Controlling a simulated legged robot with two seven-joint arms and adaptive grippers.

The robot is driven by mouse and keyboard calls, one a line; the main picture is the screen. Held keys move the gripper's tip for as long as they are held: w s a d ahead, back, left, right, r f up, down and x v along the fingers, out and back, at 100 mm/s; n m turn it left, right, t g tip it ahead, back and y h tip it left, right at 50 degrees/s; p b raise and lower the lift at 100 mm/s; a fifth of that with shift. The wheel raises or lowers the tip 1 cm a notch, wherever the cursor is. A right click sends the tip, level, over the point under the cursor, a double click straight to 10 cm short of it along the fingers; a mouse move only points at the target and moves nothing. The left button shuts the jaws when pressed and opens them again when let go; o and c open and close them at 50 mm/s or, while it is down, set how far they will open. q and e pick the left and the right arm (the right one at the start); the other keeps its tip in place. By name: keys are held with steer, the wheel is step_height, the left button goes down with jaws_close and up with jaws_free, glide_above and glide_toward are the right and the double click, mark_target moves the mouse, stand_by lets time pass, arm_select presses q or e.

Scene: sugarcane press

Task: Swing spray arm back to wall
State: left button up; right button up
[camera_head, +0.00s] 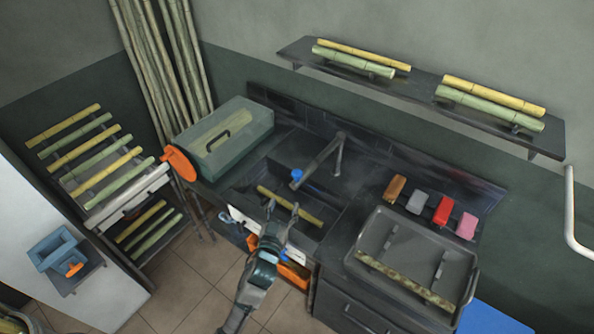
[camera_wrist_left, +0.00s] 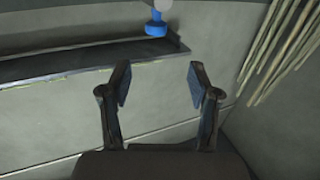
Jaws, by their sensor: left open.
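The spray arm (camera_head: 318,160) stands at the back of the dark sink, a dark grey spout leaning forward and left over the basin. It ends in a blue nozzle (camera_head: 297,175), which also shows at the top of the left wrist view (camera_wrist_left: 156,27). My left gripper (camera_head: 283,211) is open and empty, over the front edge of the sink, below and left of the nozzle in the head view. In the left wrist view its two fingers (camera_wrist_left: 158,88) are spread apart, with the nozzle beyond them. My right gripper is not in view.
A sugarcane piece (camera_head: 290,206) lies across the sink (camera_head: 262,180). A green lidded box (camera_head: 224,138) stands left of it. A grey tray (camera_head: 415,255) and several coloured blocks (camera_head: 443,210) are on the right. A wall shelf (camera_head: 425,88) holds cane pieces above.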

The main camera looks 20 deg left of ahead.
mark_target(298, 177)
arm_select(q)
steer(key=w, duration=0.8)
steer(key=w+d+p, duration=0.1)
steer(key=w, duration=0.4)
steer(key=shift+w, duration=0.1)
steer(key=shift+w+a+f, duration=0.1)
steer(key=shift+w+a, duration=0.15)
steer(key=shift+w, duration=0.4)
steer(key=shift+w+a, duration=0.1)
steer(key=shift+a, duration=0.2)
steer(key=shift+d, duration=0.25)
jaws_close()
